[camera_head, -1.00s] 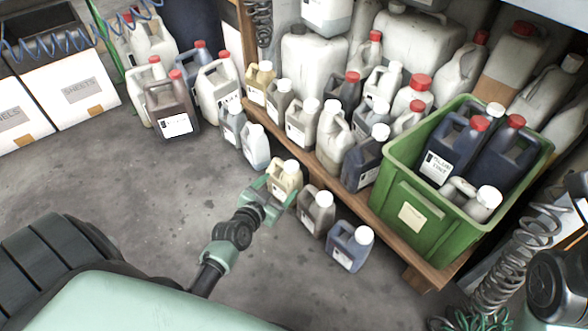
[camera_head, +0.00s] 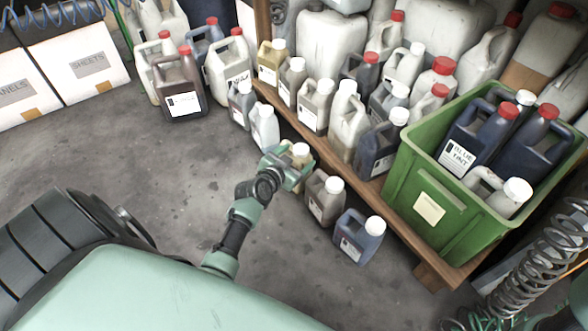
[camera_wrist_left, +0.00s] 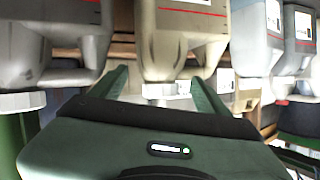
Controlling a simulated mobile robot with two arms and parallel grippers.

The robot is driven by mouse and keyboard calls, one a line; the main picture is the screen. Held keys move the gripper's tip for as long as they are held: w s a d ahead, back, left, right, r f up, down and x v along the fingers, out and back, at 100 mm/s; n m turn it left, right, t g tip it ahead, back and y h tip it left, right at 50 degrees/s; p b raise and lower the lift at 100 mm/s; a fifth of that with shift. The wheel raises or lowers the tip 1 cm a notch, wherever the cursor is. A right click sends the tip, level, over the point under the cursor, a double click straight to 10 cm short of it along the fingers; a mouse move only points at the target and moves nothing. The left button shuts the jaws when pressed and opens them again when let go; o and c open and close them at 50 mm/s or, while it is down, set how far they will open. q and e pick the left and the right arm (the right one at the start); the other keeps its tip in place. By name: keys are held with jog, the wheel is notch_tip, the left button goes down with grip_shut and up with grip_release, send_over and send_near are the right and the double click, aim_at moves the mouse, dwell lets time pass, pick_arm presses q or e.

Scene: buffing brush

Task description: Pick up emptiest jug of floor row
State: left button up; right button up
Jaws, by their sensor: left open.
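A row of small white-capped jugs stands on the floor along the shelf. It holds a grey jug (camera_head: 242,104), a pale jug (camera_head: 264,127), a tan jug (camera_head: 299,152), a grey-brown jug (camera_head: 324,198) and a blue-grey jug (camera_head: 359,236). Their fill levels are hard to tell. My left gripper (camera_head: 297,168) is open at the tan jug and hides most of its body. The left wrist view is upside down; there the tan jug (camera_wrist_left: 180,45) stands between or just beyond the open fingers (camera_wrist_left: 160,88). I cannot tell whether they touch it. My right gripper is not in view.
The low wooden shelf (camera_head: 411,222) behind the row is crowded with jugs. A green crate (camera_head: 450,222) with blue jugs stands on its right part. Larger red-capped jugs (camera_head: 180,85) stand on the floor at the back left. The floor (camera_head: 130,165) left of the row is clear.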

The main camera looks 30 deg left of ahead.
pick_arm(q)
grip_shut()
jog(key=shift+r, duration=0.15)
